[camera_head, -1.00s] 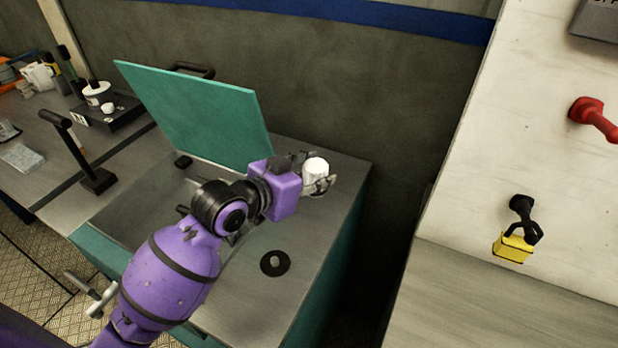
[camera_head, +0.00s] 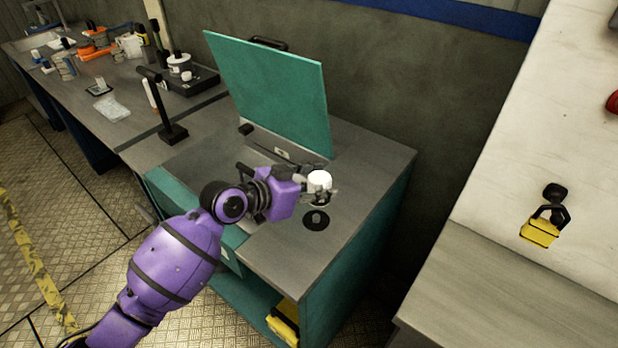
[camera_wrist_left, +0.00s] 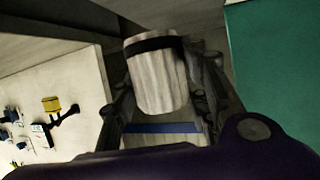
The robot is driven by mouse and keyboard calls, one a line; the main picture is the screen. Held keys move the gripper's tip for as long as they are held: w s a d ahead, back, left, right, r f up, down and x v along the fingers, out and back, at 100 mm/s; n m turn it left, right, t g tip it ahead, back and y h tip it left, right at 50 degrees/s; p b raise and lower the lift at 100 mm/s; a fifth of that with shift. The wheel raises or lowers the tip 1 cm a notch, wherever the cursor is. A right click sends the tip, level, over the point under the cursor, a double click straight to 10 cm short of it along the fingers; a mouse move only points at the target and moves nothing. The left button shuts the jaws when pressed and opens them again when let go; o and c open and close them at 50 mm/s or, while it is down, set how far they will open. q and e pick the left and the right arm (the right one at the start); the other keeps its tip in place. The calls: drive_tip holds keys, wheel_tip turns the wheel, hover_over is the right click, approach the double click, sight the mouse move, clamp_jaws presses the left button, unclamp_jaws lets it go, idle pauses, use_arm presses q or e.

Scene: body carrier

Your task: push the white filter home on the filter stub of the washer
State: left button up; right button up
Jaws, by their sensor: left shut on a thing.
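The white filter (camera_head: 319,180) is held in my left gripper (camera_head: 318,192), above the washer's top. In the left wrist view the filter (camera_wrist_left: 157,80) is a pale cylinder with a dark band, between the two fingers (camera_wrist_left: 160,98). The filter stub (camera_head: 316,217) is a small grey peg on a round black disc on the washer's top (camera_head: 362,170). The filter is slightly behind the stub in the head view and appears apart from it. The exact height gap cannot be told. My right gripper is not in view.
The washer's green lid (camera_head: 275,95) stands open behind my left gripper. A black stand (camera_head: 170,130) is to its left. A pale board with a yellow padlock (camera_head: 540,232) is at right. The washer top right of the stub is clear.

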use_arm(q)
drive_tip(key=shift+s+a+f, duration=0.1)
drive_tip(key=shift+s+a, duration=0.05)
drive_tip(key=shift+a, duration=0.1)
drive_tip(key=shift+w+m, duration=0.2)
drive_tip(key=shift+m, duration=0.1)
drive_tip(key=shift+s, duration=0.1)
drive_tip(key=shift+f+b, duration=0.55)
drive_tip(key=shift+f, duration=0.6)
drive_tip(key=shift+f+b, duration=0.65)
drive_tip(key=shift+f, duration=0.65)
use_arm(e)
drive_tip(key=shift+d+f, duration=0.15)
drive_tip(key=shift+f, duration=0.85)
use_arm(q)
drive_tip(key=shift+f, duration=0.25)
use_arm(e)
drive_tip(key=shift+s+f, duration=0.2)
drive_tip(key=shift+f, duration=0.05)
use_arm(q)
drive_tip(key=shift+f+b, duration=0.4)
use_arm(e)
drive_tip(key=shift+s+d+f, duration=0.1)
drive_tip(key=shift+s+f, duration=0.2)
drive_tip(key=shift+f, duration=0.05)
